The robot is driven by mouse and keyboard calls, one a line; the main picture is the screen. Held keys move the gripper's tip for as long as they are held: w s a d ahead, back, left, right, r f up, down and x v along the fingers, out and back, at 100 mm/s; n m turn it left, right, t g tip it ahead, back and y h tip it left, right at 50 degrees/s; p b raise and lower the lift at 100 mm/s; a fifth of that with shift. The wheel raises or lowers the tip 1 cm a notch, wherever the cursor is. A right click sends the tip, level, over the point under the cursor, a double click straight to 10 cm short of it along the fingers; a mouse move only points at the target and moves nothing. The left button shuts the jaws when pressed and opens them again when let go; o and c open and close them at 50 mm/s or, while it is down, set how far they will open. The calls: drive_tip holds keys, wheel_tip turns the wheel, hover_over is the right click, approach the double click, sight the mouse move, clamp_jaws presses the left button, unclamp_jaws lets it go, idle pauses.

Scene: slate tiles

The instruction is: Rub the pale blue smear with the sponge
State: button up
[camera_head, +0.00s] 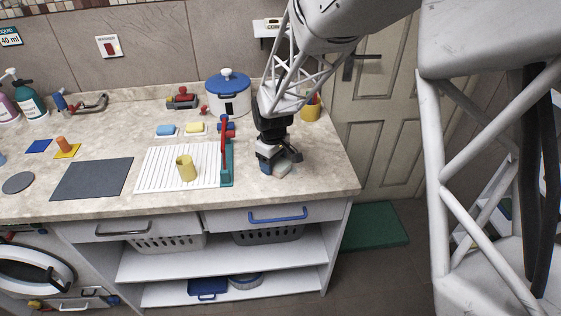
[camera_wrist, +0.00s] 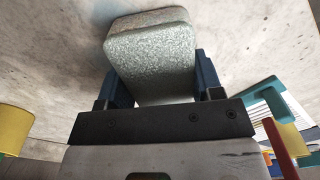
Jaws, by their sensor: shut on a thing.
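My gripper (camera_head: 276,162) is over the right end of the worktop and points down. It is shut on a grey-green speckled block with a paler layer, which looks like the sponge (camera_head: 284,170). In the wrist view the sponge (camera_wrist: 152,62) sits between the two dark blue fingers of my gripper (camera_wrist: 155,88). It is close to the worktop; I cannot tell whether it touches. I cannot make out the pale blue smear in either view; the sponge and gripper hide part of the worktop.
Left of my gripper are a white ribbed drainer (camera_head: 160,165) with a yellow cup (camera_head: 186,168), and a teal-and-red tool (camera_head: 226,165). A blue-lidded pot (camera_head: 229,95) and a yellow container (camera_head: 311,108) stand behind. The worktop's right corner is clear.

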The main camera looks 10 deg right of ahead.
sight(285, 159)
drive_tip(key=shift+a+f, duration=0.1)
drive_tip(key=shift+a, duration=0.3)
drive_tip(key=shift+d+r, duration=0.1)
drive_tip(key=shift+r, duration=0.1)
drive_tip(key=shift+d+f, duration=0.2)
drive_tip(key=shift+d, duration=0.2)
drive_tip(key=shift+d+r, duration=0.15)
drive_tip(key=shift+d, duration=0.1)
drive_tip(key=shift+d+f, duration=0.2)
drive_tip(key=shift+d, duration=0.1)
drive_tip(key=shift+d+r, duration=0.15)
drive_tip(key=shift+d, duration=3.25)
drive_tip(key=shift+d+r, duration=0.15)
drive_tip(key=shift+d, duration=0.45)
wheel_tip(285, 159, up, 8)
drive_tip(key=shift+f, duration=0.2)
drive_tip(key=shift+a, duration=0.1)
